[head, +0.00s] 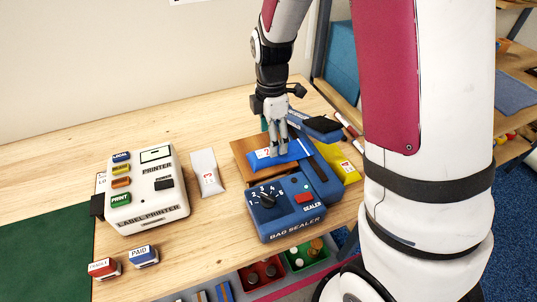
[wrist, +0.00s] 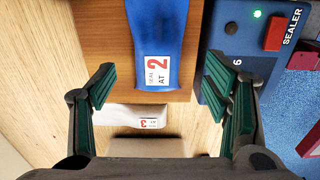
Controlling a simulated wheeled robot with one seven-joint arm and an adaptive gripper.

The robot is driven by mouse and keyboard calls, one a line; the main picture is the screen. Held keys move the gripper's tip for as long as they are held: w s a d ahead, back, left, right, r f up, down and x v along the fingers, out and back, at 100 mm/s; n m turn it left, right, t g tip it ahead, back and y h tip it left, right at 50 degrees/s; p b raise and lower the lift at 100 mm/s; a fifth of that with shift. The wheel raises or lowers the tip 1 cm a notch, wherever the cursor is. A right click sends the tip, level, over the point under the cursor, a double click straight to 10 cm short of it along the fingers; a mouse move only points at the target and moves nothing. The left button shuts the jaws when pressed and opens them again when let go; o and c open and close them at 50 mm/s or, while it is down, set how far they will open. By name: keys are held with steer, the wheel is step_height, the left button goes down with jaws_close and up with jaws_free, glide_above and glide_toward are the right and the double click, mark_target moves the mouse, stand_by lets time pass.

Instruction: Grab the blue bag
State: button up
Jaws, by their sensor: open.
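The blue bag (head: 283,153) lies on a brown wooden block at the back left of the blue bag sealer (head: 284,217). It bears a white label with a red 2. In the wrist view the blue bag (wrist: 158,40) runs down from the top edge, its label end nearest me. My gripper (head: 278,150) is over the bag in the head view. In the wrist view my gripper (wrist: 160,90) is open, with a green-padded finger on each side of the bag's line and nothing held between them. Whether a finger touches the bag cannot be told.
A white bag (head: 206,172) labelled 3 lies left of the wooden block (wrist: 100,40). The label printer (head: 150,190) stands further left. A yellow bag (head: 347,168) lies right of the sealer. Stamps sit at the table's front left. The back left of the table is clear.

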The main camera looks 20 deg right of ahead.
steer(key=shift+w+a+f+p, duration=0.1)
steer(key=shift+f+p, duration=0.15)
steer(key=shift+f, duration=1.15)
steer(key=shift+w+a+f+p, duration=0.1)
steer(key=shift+f+p, duration=0.1)
steer(key=shift+f, duration=1.2)
steer(key=c, duration=1.4)
steer(key=shift+r, duration=0.1)
